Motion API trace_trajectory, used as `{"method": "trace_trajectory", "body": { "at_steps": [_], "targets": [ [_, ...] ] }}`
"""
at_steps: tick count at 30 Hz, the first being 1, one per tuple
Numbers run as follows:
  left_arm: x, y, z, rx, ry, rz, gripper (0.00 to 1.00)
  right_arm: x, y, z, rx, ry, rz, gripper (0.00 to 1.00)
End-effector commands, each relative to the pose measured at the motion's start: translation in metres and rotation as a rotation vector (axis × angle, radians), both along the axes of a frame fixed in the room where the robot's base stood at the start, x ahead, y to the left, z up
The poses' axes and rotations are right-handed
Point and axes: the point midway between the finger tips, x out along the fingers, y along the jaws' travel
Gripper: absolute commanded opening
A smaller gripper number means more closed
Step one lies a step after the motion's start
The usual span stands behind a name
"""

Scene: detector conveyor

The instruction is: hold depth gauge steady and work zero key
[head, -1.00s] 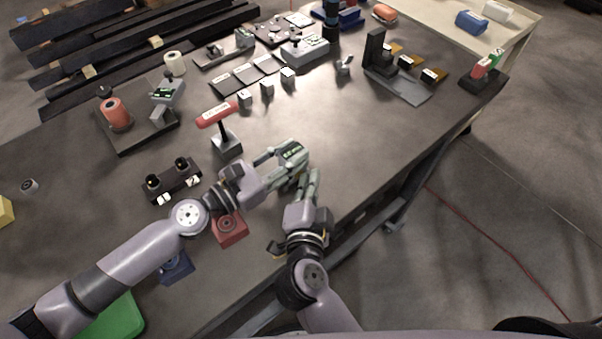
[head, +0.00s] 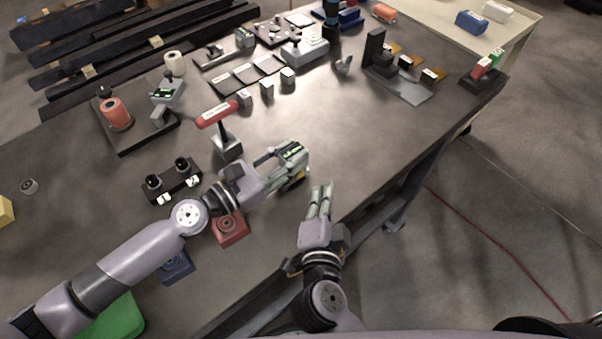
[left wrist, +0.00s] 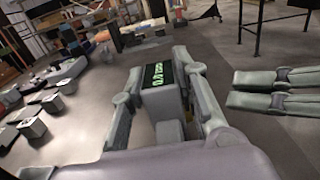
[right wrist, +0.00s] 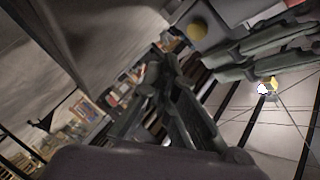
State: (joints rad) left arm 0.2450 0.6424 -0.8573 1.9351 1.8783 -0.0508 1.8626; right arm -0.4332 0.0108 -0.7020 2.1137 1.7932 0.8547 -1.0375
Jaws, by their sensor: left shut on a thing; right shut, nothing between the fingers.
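The depth gauge (head: 292,152) is a small grey body with a dark display and green digits. My left gripper (head: 280,160) is shut on it and holds it above the table near the front edge. In the left wrist view the gauge's display (left wrist: 158,73) sits between the fingers; the digits are too blurred to read surely. My right gripper (head: 322,188) is shut and empty, to the right of the gauge and apart from it. Its fingers show at right in the left wrist view (left wrist: 285,92).
A red block (head: 231,232) and a blue block (head: 177,266) lie by the left arm. A black two-knob box (head: 171,182) and a red-handled stand (head: 226,143) are behind it. The table (head: 340,135) is clear right of the gauge.

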Motion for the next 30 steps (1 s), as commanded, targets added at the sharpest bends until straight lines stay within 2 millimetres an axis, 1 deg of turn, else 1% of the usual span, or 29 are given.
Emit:
{"method": "trace_trajectory", "body": {
  "at_steps": [3, 9, 29, 30],
  "targets": [
    [0.0, 0.0, 0.0, 0.0, 0.0, 0.0, 0.0, -0.011, -0.007, -0.001, -0.002, 0.002, 0.001, 0.0],
    [0.0, 0.0, 0.0, 0.0, 0.0, 0.0, 0.0, -0.019, -0.014, 0.0, 0.001, -0.001, 0.0, 0.0],
    [0.0, 0.0, 0.0, 0.0, 0.0, -0.001, 0.0, -0.02, -0.014, 0.0, 0.001, 0.0, 0.0, 0.0],
    [0.0, 0.0, 0.0, 0.0, 0.0, -0.001, 0.31, -0.02, -0.014, 0.0, 0.001, 0.0, 0.0, 0.0]
  ]
}}
